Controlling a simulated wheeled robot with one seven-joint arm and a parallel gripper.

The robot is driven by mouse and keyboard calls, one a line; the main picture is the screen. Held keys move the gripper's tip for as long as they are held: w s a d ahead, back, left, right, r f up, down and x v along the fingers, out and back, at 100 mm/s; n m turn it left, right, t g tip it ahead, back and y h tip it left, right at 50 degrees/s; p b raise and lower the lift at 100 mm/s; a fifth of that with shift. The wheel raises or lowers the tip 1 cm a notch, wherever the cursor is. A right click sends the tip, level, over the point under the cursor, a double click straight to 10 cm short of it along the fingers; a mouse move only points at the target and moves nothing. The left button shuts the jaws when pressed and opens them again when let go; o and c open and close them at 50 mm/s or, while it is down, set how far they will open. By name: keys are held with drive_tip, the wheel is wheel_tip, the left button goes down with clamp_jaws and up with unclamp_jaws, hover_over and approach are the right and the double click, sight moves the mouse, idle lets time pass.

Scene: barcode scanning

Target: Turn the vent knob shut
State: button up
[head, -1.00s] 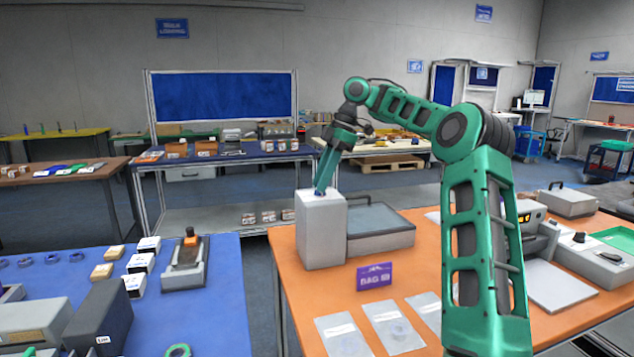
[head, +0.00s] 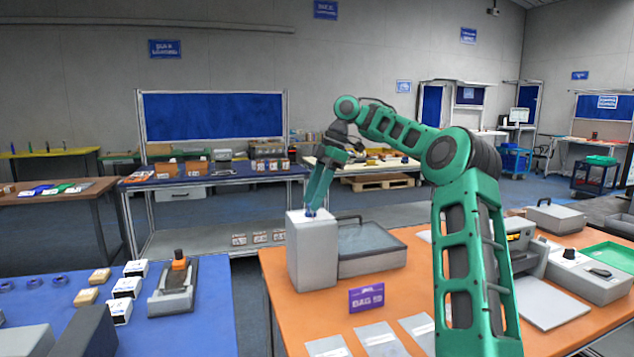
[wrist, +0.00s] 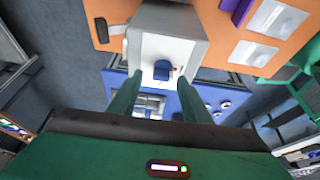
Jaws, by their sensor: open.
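The vent knob is a small blue knob (wrist: 162,70) on the top face of a light grey box (wrist: 185,50). A small red mark shows beside it. In the head view the box (head: 312,258) stands on the orange table, and only a bit of blue shows at its top, under my fingers. My gripper (head: 312,206) points down at the top of the box. In the wrist view its two green fingers are apart, one on each side of the knob, with gaps between. I cannot tell how far the fingertips are above the box top.
A grey lidded case (head: 372,247) stands right beside the box. A blue table (head: 215,325) with small boxes is at the left, across a gap.

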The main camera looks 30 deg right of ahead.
drive_tip(key=v, duration=1)
drive_tip(key=shift+w, duration=0.1)
drive_tip(key=s+a+f+m+g+h, duration=0.1)
drive_tip(key=s+a+f+m+h, duration=0.1)
drive_tip(key=s+a+f+m, duration=0.4)
drive_tip(key=s+a+f+m+g+h, duration=0.1)
drive_tip(key=s+a+f, duration=0.15)
drive_tip(key=a, duration=0.55)
drive_tip(key=s+d+f+m, duration=0.2)
drive_tip(key=s+f+m, duration=0.3)
drive_tip(key=s, duration=0.7)
drive_tip(key=s+d+f+m, duration=0.3)
drive_tip(key=s+f+m, duration=0.2)
drive_tip(key=s+f, duration=0.3)
drive_tip(key=s+d+f+m+t+h, duration=0.1)
drive_tip(key=s+d+f+m, duration=0.2)
drive_tip(key=s, duration=1.2)
drive_tip(key=shift+s+d+f+m, duration=0.1)
drive_tip(key=shift+s+f+m, duration=0.1)
drive_tip(key=shift+f+m, duration=0.5)
drive_tip(key=shift+s+d+f+m, duration=0.2)
drive_tip(key=shift+f+m, duration=0.2)
drive_tip(key=shift+f, duration=0.55)
